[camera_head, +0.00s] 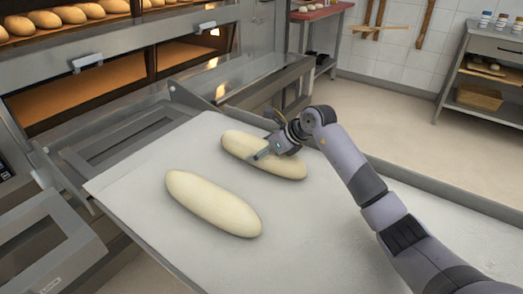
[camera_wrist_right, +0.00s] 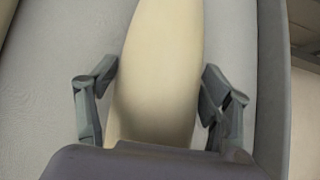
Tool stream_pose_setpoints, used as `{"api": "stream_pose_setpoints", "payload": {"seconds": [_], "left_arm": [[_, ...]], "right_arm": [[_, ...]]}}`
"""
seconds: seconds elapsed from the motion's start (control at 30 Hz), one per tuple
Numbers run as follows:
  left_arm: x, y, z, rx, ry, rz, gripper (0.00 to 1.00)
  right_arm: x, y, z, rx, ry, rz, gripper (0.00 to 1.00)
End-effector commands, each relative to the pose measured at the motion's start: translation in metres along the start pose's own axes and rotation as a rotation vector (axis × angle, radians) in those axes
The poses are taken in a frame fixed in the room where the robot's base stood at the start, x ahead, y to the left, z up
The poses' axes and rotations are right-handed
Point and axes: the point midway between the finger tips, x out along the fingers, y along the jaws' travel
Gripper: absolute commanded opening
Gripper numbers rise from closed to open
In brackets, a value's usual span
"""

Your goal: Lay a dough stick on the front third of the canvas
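Two pale dough sticks lie on the light grey canvas (camera_head: 330,235). My left gripper is out of view.
The deck oven (camera_head: 190,50) stands beyond the canvas, with loaves (camera_head: 70,14) on an upper deck. A raised metal edge (camera_head: 440,190) runs along the canvas's right side. The nearest part of the canvas is clear. A shelf unit (camera_head: 490,75) stands back right.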

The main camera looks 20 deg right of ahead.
Motion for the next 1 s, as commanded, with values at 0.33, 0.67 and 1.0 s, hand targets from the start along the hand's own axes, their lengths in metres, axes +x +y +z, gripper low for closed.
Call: {"api": "stream_pose_setpoints", "payload": {"seconds": [0.33,0.67,1.0], "left_arm": [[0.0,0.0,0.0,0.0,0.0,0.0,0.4],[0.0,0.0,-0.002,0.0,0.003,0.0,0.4],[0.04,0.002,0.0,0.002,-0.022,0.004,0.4]], "right_arm": [[0.0,0.0,0.0,0.0,0.0,0.0,0.85],[-0.024,-0.002,0.002,-0.001,0.0,-0.003,0.85],[-0.095,-0.001,0.002,-0.003,0.001,-0.003,0.85]]}}
